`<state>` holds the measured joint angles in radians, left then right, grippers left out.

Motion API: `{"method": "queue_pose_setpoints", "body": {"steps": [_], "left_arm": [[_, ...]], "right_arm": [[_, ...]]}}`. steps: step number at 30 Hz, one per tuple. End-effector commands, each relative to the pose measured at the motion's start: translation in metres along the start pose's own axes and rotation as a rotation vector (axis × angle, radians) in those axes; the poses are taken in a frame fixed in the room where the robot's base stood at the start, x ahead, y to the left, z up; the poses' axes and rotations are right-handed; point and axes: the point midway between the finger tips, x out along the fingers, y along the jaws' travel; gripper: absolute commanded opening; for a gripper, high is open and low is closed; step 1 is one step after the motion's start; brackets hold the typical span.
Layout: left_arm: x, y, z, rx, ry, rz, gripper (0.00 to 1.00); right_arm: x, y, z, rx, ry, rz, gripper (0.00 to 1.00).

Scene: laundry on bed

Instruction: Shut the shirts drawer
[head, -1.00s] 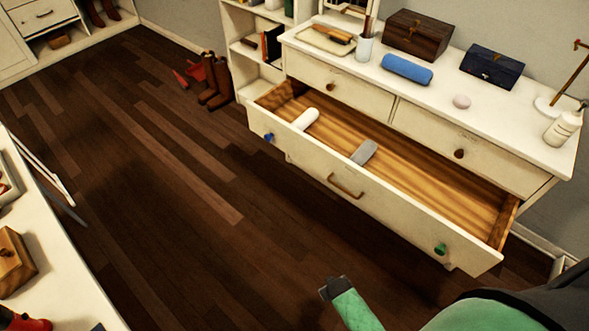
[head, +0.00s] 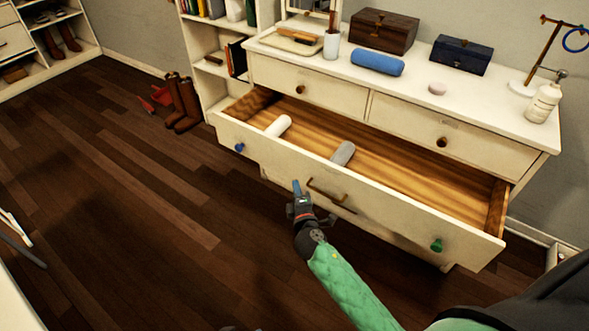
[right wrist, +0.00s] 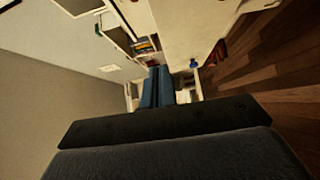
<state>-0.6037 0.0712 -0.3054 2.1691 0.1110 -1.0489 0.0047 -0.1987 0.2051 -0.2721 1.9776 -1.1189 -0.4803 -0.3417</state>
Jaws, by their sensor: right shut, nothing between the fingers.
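A wide cream drawer (head: 390,211) of the dresser stands pulled well out, below two small shut drawers. Its front has a blue knob, a green knob and a brass handle (head: 331,193) in the middle. A white roll (head: 278,126) and a grey roll (head: 343,153) lie inside on bare wood. My right gripper (head: 297,188) is shut and empty, in front of the drawer front just left of the handle; I cannot tell whether it touches. Its dark blue fingers show closed together in the right wrist view (right wrist: 158,86).
The dresser top (head: 400,95) holds a brown box (head: 383,31), a blue roll (head: 377,62), a dark blue box (head: 461,54) and a white bottle (head: 543,102). Brown boots (head: 183,103) stand by the bookshelf. The wooden floor (head: 130,200) before the drawer is clear.

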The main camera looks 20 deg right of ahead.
Motion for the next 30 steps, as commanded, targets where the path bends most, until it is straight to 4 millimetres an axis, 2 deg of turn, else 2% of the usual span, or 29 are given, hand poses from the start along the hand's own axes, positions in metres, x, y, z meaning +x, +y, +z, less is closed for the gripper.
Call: {"method": "queue_pose_setpoints", "body": {"steps": [7,22,25,30], "left_arm": [[-0.017,0.003,-0.008,0.002,-0.013,0.002,0.8],[-0.068,0.013,-0.027,0.007,-0.065,0.007,0.8],[-0.084,0.016,-0.034,0.01,-0.076,0.008,0.8],[-0.097,0.017,-0.037,0.011,-0.092,0.007,0.8]], "right_arm": [[0.022,0.003,0.0,-0.008,0.001,0.004,0.0],[0.102,0.003,0.0,-0.006,0.0,0.003,0.0],[0.112,0.002,0.012,-0.008,0.0,0.001,0.0],[0.123,0.001,0.024,-0.007,0.0,0.001,0.0]]}}
